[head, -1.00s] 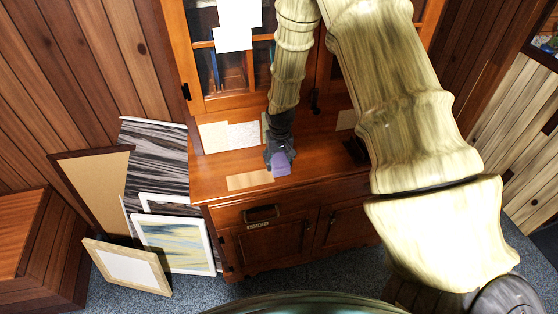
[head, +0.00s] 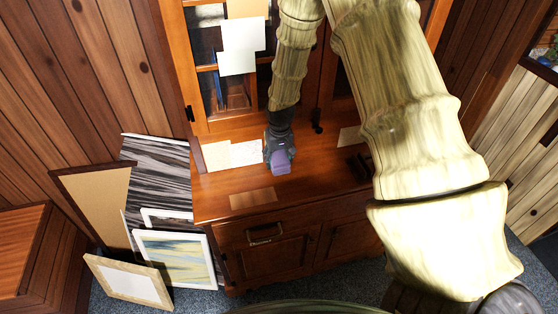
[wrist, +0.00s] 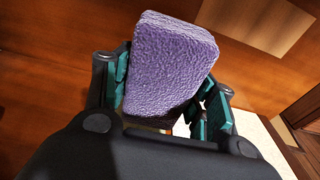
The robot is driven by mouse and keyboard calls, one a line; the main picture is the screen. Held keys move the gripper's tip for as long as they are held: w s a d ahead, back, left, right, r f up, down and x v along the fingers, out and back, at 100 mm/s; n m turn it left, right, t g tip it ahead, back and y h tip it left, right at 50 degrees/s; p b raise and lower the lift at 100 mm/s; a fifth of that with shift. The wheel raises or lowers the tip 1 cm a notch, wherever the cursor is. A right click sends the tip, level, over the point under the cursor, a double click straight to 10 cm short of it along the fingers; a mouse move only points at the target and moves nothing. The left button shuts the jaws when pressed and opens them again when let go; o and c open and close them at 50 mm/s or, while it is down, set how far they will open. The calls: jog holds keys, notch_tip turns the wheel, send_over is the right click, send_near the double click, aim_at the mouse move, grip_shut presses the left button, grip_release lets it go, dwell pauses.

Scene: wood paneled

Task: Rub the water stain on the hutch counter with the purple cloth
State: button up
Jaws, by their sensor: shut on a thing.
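The purple cloth (head: 281,162) is a thick, fuzzy block held in my gripper (head: 278,148). In the wrist view the cloth (wrist: 170,62) stands between the green-padded fingers of my gripper (wrist: 168,100), which are shut on it. A flat, pale rectangular patch, which looks like the water stain (head: 253,198), lies near the front left of the hutch counter (head: 320,182). It also shows in the wrist view (wrist: 258,24), beyond the cloth to the upper right. The cloth is behind and right of the patch, apart from it. I cannot tell whether the cloth touches the counter.
Pale papers (head: 232,155) lie at the counter's back left, and another paper (head: 349,137) is at the back right. A dark object (head: 360,165) is partly hidden by my arm. Frames (head: 172,255) lean left of the hutch. The counter's front middle is clear.

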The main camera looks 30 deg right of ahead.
jog(key=shift+s+r+p, duration=0.15)
jog(key=shift+r+p, duration=0.45)
jog(key=shift+r, duration=0.8)
jog(key=shift+f, duration=0.1)
